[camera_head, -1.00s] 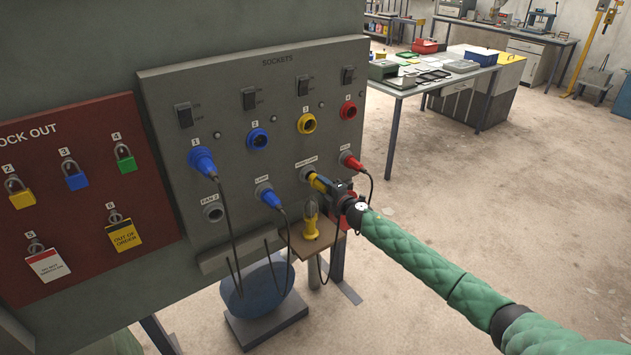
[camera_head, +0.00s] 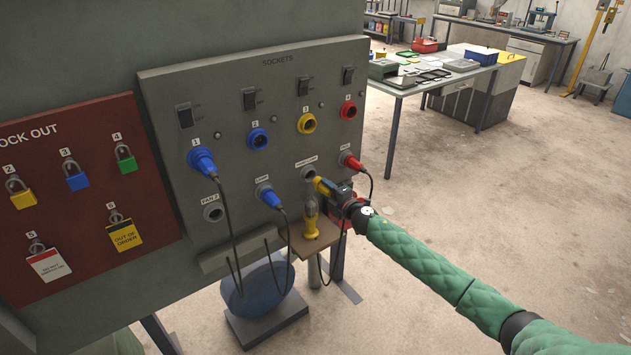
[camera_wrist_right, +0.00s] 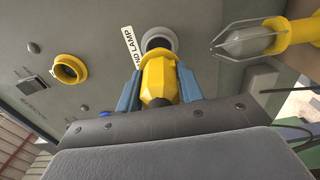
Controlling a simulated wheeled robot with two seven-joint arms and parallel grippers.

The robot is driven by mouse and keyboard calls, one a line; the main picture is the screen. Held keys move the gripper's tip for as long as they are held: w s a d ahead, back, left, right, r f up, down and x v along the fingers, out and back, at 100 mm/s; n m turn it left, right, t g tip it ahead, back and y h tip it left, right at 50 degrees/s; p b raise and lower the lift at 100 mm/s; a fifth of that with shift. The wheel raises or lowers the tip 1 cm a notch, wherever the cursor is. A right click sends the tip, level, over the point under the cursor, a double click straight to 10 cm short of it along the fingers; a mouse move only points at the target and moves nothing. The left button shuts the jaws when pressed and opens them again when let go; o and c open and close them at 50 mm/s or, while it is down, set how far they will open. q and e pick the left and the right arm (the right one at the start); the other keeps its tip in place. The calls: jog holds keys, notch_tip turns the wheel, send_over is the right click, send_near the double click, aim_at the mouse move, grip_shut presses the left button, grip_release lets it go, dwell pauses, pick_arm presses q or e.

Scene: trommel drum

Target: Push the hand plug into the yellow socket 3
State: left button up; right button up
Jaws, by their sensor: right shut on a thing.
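The yellow hand plug (camera_head: 324,187) is held in my right gripper (camera_head: 332,191), just in front of the grey hand lamp socket (camera_head: 307,171). In the head view a small gap shows between plug and socket. In the right wrist view the plug (camera_wrist_right: 158,78) sits between the two blue fingers, its front end close to the dark opening of the grey socket (camera_wrist_right: 160,38). The yellow socket 3 (camera_head: 306,123) is empty, above the gripper on the panel; it also shows in the wrist view (camera_wrist_right: 66,70). My left gripper is not in view.
Blue plugs sit in socket 1 (camera_head: 202,161) and the lamp socket (camera_head: 269,196), with hanging cables. A red plug (camera_head: 352,162) sits close beside my right gripper. A yellow hand lamp (camera_head: 311,226) stands on a small wooden shelf (camera_head: 322,241) below.

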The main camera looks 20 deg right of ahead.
jog(key=shift+v, duration=2.5)
